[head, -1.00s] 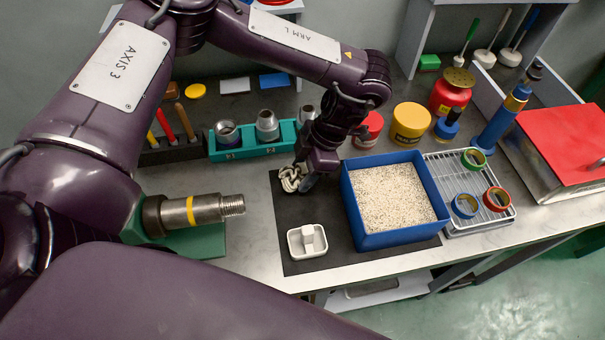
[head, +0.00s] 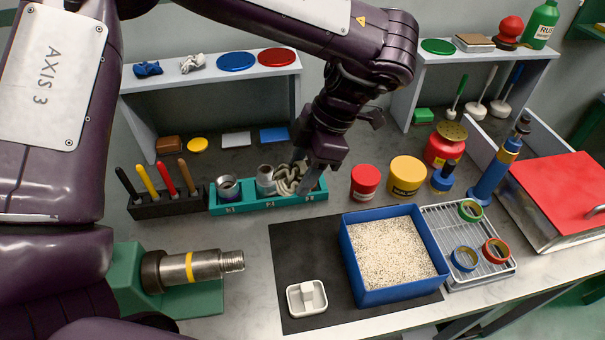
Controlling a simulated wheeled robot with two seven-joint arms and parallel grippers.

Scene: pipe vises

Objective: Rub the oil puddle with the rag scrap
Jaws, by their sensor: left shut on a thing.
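My left gripper (head: 310,182) is shut on the rag scrap (head: 288,180), a cream, crumpled, twisted bundle that hangs at the left of its fingers. In the head view the rag overlaps the right part of the teal fitting holder (head: 240,208) and appears raised off the bench; its exact height is hard to judge. The black mat (head: 305,250) lies in front, and its upper left area is bare. I cannot make out an oil puddle on the mat or the bench. My right gripper is not in view.
On the mat stand a white dish (head: 306,299) and a blue tray (head: 437,258) of pale granules. A red tin (head: 365,182) and yellow tin (head: 407,176) stand right of the gripper. A vise with a pipe (head: 200,267) is at left.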

